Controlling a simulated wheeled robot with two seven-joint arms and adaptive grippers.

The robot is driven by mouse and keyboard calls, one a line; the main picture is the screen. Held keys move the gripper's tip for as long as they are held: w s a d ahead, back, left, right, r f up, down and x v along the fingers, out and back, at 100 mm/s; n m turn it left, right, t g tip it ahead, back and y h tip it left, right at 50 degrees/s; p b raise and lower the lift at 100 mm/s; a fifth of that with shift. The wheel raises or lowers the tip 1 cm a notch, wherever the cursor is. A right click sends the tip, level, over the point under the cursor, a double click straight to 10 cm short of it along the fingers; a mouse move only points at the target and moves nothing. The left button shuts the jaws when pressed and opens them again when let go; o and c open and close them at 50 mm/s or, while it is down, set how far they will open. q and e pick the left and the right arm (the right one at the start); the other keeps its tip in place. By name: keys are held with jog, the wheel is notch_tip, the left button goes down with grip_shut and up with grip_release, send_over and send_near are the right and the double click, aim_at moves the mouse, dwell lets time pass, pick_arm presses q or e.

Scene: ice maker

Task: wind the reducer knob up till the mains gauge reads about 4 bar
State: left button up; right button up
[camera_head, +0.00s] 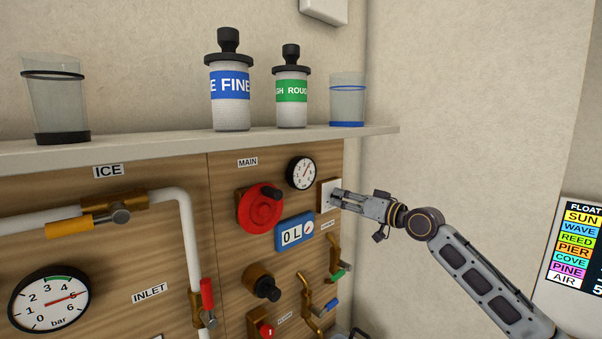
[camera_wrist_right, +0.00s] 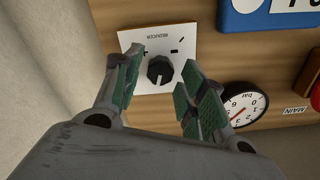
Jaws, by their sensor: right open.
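The black reducer knob (camera_wrist_right: 160,71) sits on a white plate labelled REDUCER (camera_wrist_right: 148,44), which shows at the panel's right edge in the head view (camera_head: 327,192). My right gripper (camera_wrist_right: 164,62) is open, with one green-padded finger on each side of the knob and a visible gap to it. In the head view my right gripper (camera_head: 338,199) reaches the plate from the right and hides the knob. My left gripper is not in view.
A red wheel (camera_head: 260,209) and a blue box with a counter (camera_head: 294,231) are left of the plate. Brass levers (camera_head: 333,257) are below it. A shelf (camera_head: 180,141) with bottles and cups runs above.

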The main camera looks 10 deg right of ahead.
jog(key=shift+c, duration=0.3)
jog(key=c, duration=0.7)
jog(key=shift+o, duration=0.2)
jog(key=shift+m+p, duration=0.6)
jog(key=shift+p, duration=0.15)
jog(key=o, duration=0.7)
jog(key=shift+s+d, duration=0.1)
jog(key=shift+s, duration=0.05)
jog(key=b+v, duration=0.2)
jog(key=v, duration=0.3)
jog(key=shift+s+d, duration=0.2)
jog(key=shift+s, duration=0.05)
